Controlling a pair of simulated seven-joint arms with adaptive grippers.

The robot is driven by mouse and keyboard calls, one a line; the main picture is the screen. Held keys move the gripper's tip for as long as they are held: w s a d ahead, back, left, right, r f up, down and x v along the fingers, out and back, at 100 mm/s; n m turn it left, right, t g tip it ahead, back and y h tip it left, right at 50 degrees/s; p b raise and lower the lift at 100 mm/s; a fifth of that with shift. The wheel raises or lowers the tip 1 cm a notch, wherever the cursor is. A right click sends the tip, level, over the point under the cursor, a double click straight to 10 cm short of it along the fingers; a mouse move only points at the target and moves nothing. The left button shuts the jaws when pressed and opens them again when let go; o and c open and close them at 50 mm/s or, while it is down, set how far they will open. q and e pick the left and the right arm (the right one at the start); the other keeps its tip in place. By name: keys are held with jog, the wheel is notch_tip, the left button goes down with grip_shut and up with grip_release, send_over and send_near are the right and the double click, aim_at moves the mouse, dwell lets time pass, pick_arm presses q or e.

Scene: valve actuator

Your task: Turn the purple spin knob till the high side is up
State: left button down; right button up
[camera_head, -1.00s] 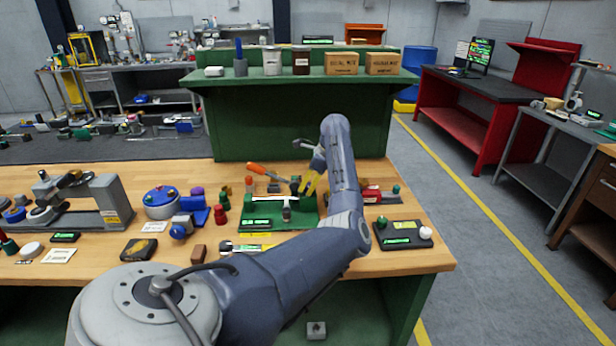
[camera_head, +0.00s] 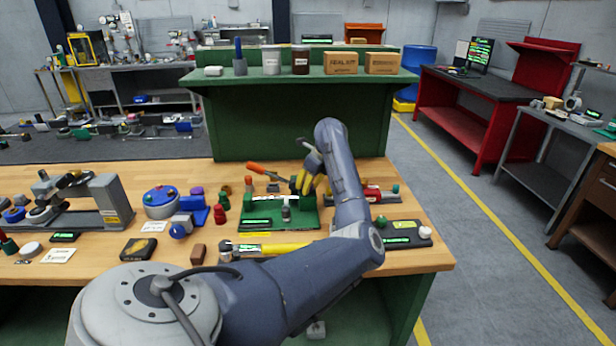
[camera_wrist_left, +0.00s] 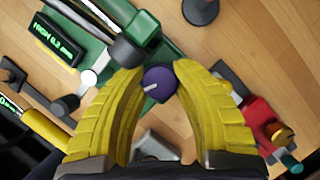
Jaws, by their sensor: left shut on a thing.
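The purple spin knob (camera_wrist_left: 159,84) shows in the left wrist view as a round cap with a white line on its face, beside the end of a grey cylinder on the green fixture. My left gripper (camera_wrist_left: 157,77) has its yellow fingers on either side of the knob, shut on it. In the head view my left gripper (camera_head: 309,183) is at the right side of the green fixture (camera_head: 258,217), and its fingers hide the knob. A small display (camera_wrist_left: 54,38) in the wrist view reads HIGH 0.2 mm. My right gripper is not in view.
A red device (camera_head: 373,193) sits close to the right of the gripper. A dark box with green and white knobs (camera_head: 405,234) is at the bench's right edge. A yellow cylinder (camera_head: 280,249) lies in front of the fixture. An orange-handled tool (camera_head: 257,169) lies behind it.

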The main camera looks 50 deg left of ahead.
pick_arm(q)
jog(key=shift+s+a, duration=0.1)
jog(key=shift+a, duration=0.05)
jog(key=c, duration=0.9)
grip_release()
jog(key=v, duration=1.2)
